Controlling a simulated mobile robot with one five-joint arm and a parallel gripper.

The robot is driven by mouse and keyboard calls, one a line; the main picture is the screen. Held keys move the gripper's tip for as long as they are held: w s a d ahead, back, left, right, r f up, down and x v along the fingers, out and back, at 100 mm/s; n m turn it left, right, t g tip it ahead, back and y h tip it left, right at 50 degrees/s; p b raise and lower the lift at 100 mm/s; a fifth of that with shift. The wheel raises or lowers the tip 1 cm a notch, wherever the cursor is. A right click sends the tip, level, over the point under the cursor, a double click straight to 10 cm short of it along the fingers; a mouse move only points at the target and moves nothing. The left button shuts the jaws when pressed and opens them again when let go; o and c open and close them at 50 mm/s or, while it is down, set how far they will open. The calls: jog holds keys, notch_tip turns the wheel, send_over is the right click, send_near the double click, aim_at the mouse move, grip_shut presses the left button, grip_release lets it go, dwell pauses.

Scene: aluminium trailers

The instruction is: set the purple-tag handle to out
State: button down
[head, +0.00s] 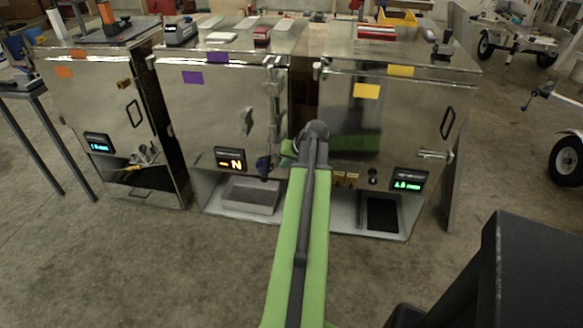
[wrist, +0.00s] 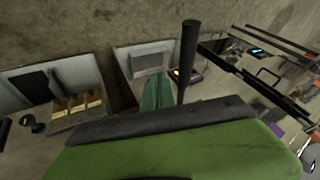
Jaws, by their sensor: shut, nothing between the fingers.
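The purple tag (head: 193,77) is on the front of the middle metal cabinet (head: 200,125). Beside its lit display (head: 230,159), which appears to read "- N" in orange, a small lever handle with a dark blue grip (head: 263,166) hangs down. My gripper (head: 289,148) is shut and empty, just right of that handle in the head view, and partly hidden by my green arm. Its teal fingers (wrist: 157,94) show in the wrist view. A black rod (wrist: 188,60) stands close beside them there; I cannot tell what it belongs to or whether they touch.
An orange-tag cabinet (head: 95,110) stands left and a yellow-tag cabinet (head: 400,120) right, both with green or blue displays. A grey bin (head: 250,195) sits in the open bay below the middle cabinet. The concrete floor in front is clear. Trailers (head: 520,35) stand back right.

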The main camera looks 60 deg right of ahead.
jog(key=shift+w+a+f, duration=0.1)
jog(key=shift+w+a, duration=0.35)
jog(key=shift+w, duration=0.35)
jog(key=shift+w+a+f, duration=0.1)
jog(key=shift+w+a, duration=0.3)
jog(key=shift+w, duration=0.4)
jog(key=shift+w+a, duration=0.45)
jog(key=shift+w, duration=0.3)
jog(key=shift+s+r, duration=0.1)
jog(key=p, duration=0.9)
send_near(268, 166)
jog(key=s+r, duration=0.3)
jog(key=s, duration=0.2)
jog(key=shift+d, duration=0.2)
